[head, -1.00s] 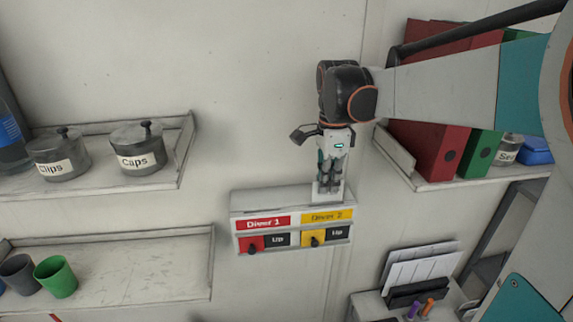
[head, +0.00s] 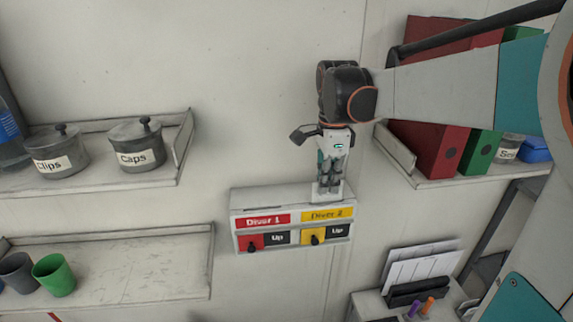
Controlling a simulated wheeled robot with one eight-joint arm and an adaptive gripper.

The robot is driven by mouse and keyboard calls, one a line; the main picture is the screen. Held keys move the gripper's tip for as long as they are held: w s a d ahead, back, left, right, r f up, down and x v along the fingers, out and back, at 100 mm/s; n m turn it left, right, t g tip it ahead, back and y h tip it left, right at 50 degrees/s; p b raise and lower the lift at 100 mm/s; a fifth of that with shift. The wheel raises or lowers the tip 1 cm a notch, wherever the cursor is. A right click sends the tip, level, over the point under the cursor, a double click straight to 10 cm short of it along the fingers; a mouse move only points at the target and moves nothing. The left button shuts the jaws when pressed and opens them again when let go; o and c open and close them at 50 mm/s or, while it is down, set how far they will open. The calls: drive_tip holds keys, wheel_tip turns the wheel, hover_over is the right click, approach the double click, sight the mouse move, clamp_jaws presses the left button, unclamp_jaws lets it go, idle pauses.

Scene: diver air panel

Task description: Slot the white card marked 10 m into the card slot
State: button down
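The diver air panel (head: 236,228) is a white wall box with a red "Diver 1" label (head: 263,220) and a yellow "Diver 2" label (head: 327,214). Below each label is a coloured switch beside a dark card reading "Up". My gripper (head: 328,188) points down at the top of the panel, above the Diver 2 side. A white card (head: 337,192) shows at its fingertips, and the fingers look closed on it. The card's lower edge is at the panel's top. I cannot read its marking or tell how deep it sits. The slot itself is hidden.
Shelves on the left hold the Clips tin (head: 56,152), Caps tin (head: 135,147) and cups (head: 54,275). Binders (head: 428,145) stand on the right shelf. A rack of white sheets (head: 421,268) and marker pens are at lower right. The wall left of my gripper is clear.

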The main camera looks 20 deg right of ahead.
drive_tip(key=shift+f+b, duration=0.75)
drive_tip(key=shift+f, duration=0.3)
idle(0.5)
drive_tip(key=c, duration=1.7)
unclamp_jaws()
wheel_tip(320, 180, up, 12)
drive_tip(key=shift+s, duration=0.1)
drive_tip(key=shift+a+f, duration=0.1)
